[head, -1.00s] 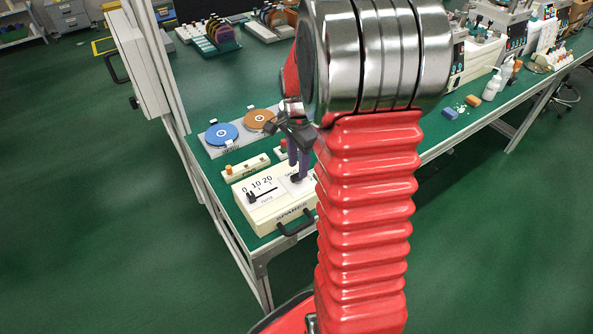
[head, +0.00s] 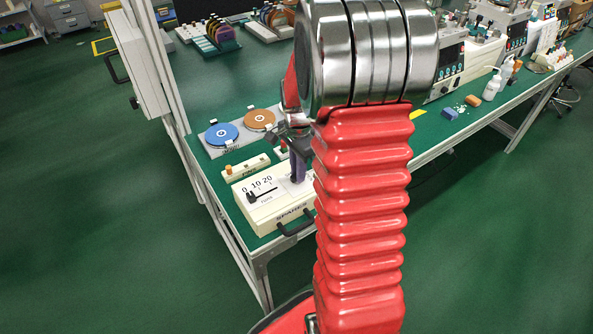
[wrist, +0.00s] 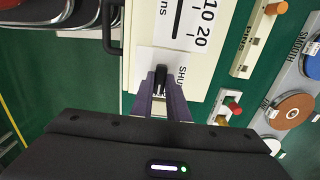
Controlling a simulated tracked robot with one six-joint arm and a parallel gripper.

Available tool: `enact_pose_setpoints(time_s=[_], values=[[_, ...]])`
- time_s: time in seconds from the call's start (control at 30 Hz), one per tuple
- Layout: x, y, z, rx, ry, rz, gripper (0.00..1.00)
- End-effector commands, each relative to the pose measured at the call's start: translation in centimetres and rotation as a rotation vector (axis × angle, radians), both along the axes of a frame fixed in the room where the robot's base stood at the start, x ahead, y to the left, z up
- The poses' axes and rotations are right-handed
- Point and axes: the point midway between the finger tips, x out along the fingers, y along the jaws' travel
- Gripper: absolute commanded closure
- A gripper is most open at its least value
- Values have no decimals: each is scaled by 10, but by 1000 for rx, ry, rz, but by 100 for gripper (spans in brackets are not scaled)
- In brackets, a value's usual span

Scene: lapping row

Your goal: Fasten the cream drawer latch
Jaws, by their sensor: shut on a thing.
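The cream drawer box (head: 262,219), marked SPARES, stands at the near corner of the green bench. It also fills the top middle of the wrist view (wrist: 143,25). Its top has a 0-10-20 slider scale and a pale latch plate (wrist: 147,58) with lettering that looks like SHUT, partly covered. The black latch knob (wrist: 161,76) stands on this plate. My gripper (wrist: 162,92) is shut on the knob, its purple fingers on either side. In the head view my gripper (head: 298,178) is partly hidden behind my red arm.
A dark pull handle (head: 296,226) sticks out from the box front. An upright frame post stands left.

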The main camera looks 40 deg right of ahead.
Motion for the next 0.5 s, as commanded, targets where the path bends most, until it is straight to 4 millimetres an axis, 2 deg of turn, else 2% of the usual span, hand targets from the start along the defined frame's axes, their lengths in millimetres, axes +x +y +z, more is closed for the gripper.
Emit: enact_pose_setpoints(time_s=[0.17,0.2,0.5], values=[[1,0,0,-1,-2,0,100],[1,6,1,0,-2,1,100],[1,0,0,-1,-3,31,100]])
